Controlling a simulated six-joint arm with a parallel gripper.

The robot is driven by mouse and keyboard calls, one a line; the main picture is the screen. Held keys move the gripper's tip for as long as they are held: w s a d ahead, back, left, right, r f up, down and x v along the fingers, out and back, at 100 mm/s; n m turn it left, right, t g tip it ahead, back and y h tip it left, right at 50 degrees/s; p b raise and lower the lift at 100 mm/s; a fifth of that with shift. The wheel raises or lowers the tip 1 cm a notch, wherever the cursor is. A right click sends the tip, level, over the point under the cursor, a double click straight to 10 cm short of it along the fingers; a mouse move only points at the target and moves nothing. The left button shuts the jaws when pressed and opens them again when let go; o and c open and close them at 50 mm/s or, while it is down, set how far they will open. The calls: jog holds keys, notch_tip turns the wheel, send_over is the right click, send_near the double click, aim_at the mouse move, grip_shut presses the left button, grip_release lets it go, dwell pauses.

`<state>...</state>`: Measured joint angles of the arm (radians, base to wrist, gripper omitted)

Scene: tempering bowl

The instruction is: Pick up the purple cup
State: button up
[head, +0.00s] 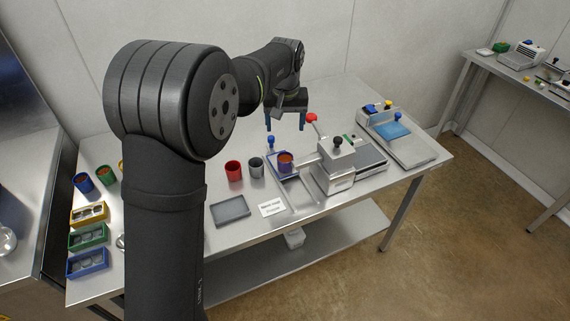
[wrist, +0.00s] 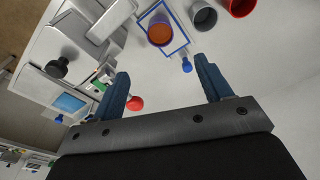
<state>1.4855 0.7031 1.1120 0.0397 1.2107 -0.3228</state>
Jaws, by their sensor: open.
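The purple cup (head: 286,167) holds something orange and stands upright on a blue-edged square pad (head: 273,168) at the middle of the table. It also shows at the top of the wrist view (wrist: 160,33), beyond my fingertips. My gripper (head: 286,124) has two blue fingers, spread apart with nothing between them. It hangs above and behind the cup in the head view, apart from it. Both fingers also show in the wrist view (wrist: 163,80).
A grey cup (head: 256,168) and a red cup (head: 233,171) stand left of the purple cup. A machine with a black knob (head: 337,172) stands close on its right. A red-topped lever (head: 312,118) and a blue knob (head: 271,141) rise nearby.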

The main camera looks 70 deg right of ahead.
send_over(285, 158)
jog(key=s+a, duration=0.1)
jog(key=a, duration=0.2)
notch_tip(285, 158, down, 11)
jog(key=shift+f, duration=0.15)
jog(key=f, duration=0.2)
jog(key=d+f, duration=0.1)
jog(key=f, duration=0.2)
jog(key=shift+w, duration=0.15)
jog(key=c, duration=1.2)
jog(key=shift+o, duration=0.2)
